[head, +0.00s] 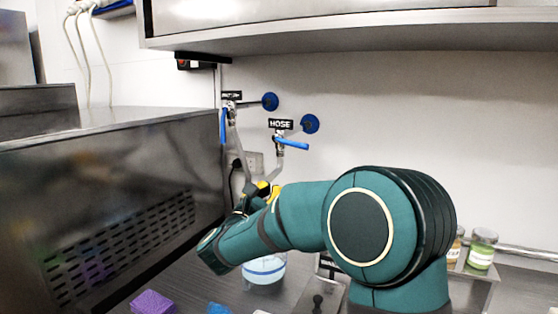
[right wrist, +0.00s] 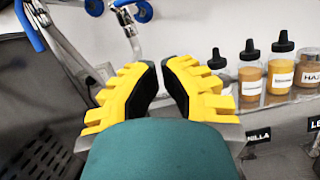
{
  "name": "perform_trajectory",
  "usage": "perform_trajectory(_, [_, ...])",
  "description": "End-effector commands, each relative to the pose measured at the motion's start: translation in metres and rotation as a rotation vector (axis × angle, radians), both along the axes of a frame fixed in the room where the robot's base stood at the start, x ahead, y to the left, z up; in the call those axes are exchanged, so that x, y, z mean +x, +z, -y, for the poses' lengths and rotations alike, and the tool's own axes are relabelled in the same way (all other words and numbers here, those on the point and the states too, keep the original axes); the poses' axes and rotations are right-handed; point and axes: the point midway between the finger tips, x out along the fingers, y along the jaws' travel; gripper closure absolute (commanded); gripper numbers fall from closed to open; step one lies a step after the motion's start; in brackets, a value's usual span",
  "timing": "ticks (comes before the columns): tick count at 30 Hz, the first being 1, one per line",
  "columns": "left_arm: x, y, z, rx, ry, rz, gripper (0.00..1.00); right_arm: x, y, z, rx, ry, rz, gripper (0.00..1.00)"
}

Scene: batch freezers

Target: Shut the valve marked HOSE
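The HOSE label (head: 280,124) is on the back wall in the head view. Below it, the blue HOSE valve lever (head: 292,144) points right and slightly down, across the pipe that runs downward. To its left, a second valve has a blue lever (head: 222,126) hanging along its pipe; its label (head: 231,95) is too small to read. My right gripper (head: 262,190) is below the HOSE valve, apart from its lever. In the right wrist view its yellow fingers (right wrist: 160,72) have a narrow empty gap between them. My left gripper is not in view.
A steel machine (head: 110,200) with a vented side stands at left. A steel cabinet (head: 340,30) overhangs above. Sauce bottles (right wrist: 282,68) and jars (head: 481,248) stand at right. A purple sponge (head: 152,302) and a clear container (head: 264,270) are on the counter.

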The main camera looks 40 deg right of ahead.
Motion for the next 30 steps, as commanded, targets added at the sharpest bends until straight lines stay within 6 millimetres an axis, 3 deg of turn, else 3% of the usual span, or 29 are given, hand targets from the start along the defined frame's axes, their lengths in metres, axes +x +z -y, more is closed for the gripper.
perform_trajectory(7, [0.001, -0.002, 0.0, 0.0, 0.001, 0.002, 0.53, 0.006, 0.005, 0.018, 0.0, -0.006, 0.003, 1.0])
perform_trajectory(20, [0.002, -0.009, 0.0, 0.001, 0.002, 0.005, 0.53, 0.04, 0.025, 0.091, -0.002, -0.005, 0.003, 1.0])
perform_trajectory(24, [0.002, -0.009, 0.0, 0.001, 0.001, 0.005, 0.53, 0.043, 0.045, 0.1, 0.0, -0.002, 0.005, 1.0])
perform_trajectory(30, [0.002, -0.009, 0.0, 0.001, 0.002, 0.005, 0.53, 0.045, 0.057, 0.107, 0.001, -0.003, 0.003, 1.0])
